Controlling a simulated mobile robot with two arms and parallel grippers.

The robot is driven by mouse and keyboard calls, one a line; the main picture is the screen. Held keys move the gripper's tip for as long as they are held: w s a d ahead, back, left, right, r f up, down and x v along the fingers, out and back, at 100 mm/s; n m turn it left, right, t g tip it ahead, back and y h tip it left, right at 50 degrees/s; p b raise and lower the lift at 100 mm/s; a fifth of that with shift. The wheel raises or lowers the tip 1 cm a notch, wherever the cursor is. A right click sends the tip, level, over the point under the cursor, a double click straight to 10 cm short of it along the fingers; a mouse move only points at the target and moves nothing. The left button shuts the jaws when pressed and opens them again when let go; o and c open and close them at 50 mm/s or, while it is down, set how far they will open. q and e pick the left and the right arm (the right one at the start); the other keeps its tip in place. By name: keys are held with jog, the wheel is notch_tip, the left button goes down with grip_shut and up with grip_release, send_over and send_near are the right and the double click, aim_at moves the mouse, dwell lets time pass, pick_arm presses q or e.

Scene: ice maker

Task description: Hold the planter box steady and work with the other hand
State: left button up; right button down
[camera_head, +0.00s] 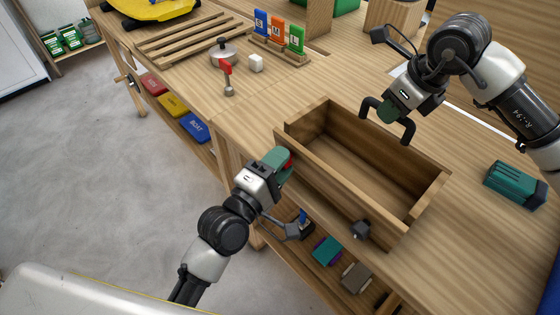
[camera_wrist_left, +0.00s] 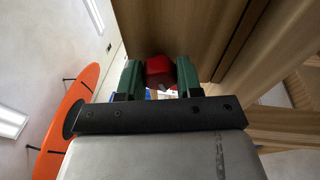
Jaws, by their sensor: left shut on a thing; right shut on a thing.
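The planter box (camera_head: 322,174) is an open, empty wooden box at the front edge of the workbench. My left gripper (camera_head: 284,160) is at the box's near left side, shut on a small red piece (camera_wrist_left: 160,72). The left wrist view shows the red piece between the green fingers (camera_wrist_left: 160,80), close under a wooden surface. My right gripper (camera_head: 390,112) is above the box's far wall, shut at a black U-shaped handle (camera_head: 408,130); the fingers partly hide the contact. A small dark piece (camera_head: 361,229) is on the near wall.
A teal block (camera_head: 514,185) lies right of the box. Coloured bins (camera_head: 195,127) sit below. Bench between is clear.

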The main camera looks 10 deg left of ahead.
pick_arm(q)
jog(key=m, duration=0.5)
jog(key=shift+f+m+t, duration=0.1)
jog(key=shift+m+t, duration=0.3)
jog(key=m+h, duration=0.1)
jog(key=m, duration=0.5)
jog(key=shift+h, duration=0.4)
jog(key=m+h, duration=0.1)
jog(key=m, duration=0.5)
jog(key=shift+a+f, duration=0.1)
jog(key=m, duration=0.3)
jog(key=m+g+h, duration=0.1)
jog(key=m, duration=0.2)
jog(key=shift+w+h, duration=0.1)
jog(key=shift+h, duration=0.2)
jog(key=shift+m, duration=0.3)
jog(key=o, duration=0.9)
jog(key=shift+o, duration=0.2)
jog(key=shift+a, duration=0.1)
jog(key=v, duration=1.2)
